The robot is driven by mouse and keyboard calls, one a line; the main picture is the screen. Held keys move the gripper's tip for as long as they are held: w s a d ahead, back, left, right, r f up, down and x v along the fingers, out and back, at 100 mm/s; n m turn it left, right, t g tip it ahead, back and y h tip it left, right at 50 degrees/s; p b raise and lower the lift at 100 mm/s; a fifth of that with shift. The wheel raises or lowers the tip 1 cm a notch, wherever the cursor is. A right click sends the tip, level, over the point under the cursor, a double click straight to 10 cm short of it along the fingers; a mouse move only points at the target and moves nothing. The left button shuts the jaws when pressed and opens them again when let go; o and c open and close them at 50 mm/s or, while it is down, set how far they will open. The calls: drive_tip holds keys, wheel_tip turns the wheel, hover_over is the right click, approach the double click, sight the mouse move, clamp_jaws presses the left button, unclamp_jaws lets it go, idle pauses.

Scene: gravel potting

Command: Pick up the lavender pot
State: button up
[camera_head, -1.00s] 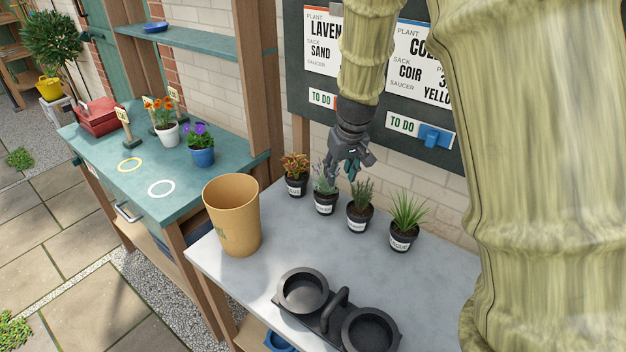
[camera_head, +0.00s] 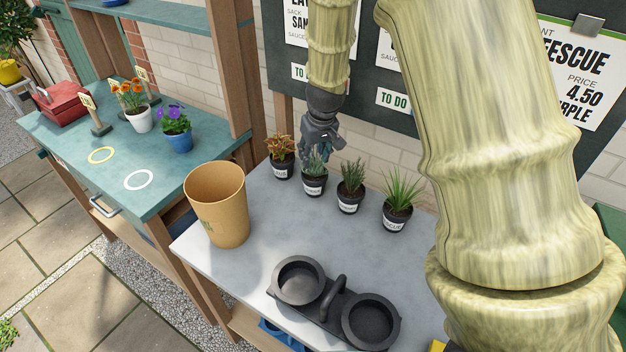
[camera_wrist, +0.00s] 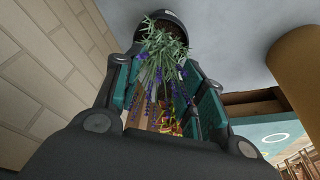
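The lavender pot (camera_head: 314,186) is a small dark pot with a pale label, second from the left in a row of potted plants on the grey bench. My gripper (camera_head: 318,152) is right above it, pointing down among its grey-green leaves. In the wrist view, the lavender foliage (camera_wrist: 166,48) with purple flowers hangs between the two teal-padded fingers of my gripper (camera_wrist: 160,72). The fingers are apart, with the foliage between them. The dark pot (camera_wrist: 163,17) shows at the top of that view, beyond the fingertips. No grip on the pot is visible.
A tan bin (camera_head: 216,210) and a black twin-cup holder (camera_head: 335,300) stand in front. The wall is close behind.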

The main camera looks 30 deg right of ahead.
sight(315, 163)
drive_tip(key=shift+w+d+f, duration=0.1)
drive_tip(key=shift+w+f, duration=0.05)
drive_tip(key=shift+f, duration=0.05)
drive_tip(key=shift+s+d+f+p, duration=0.2)
drive_tip(key=shift+s+f+p, duration=0.35)
drive_tip(key=shift+f, duration=0.25)
drive_tip(key=shift+w+f, duration=0.8)
drive_tip(key=shift+f, duration=0.35)
drive_tip(key=shift+s+r, duration=0.25)
drive_tip(key=shift+s, duration=0.05)
drive_tip(key=shift+w+f, duration=0.1)
drive_tip(key=shift+w, duration=0.05)
drive_tip(key=c, duration=0.8)
clamp_jaws()
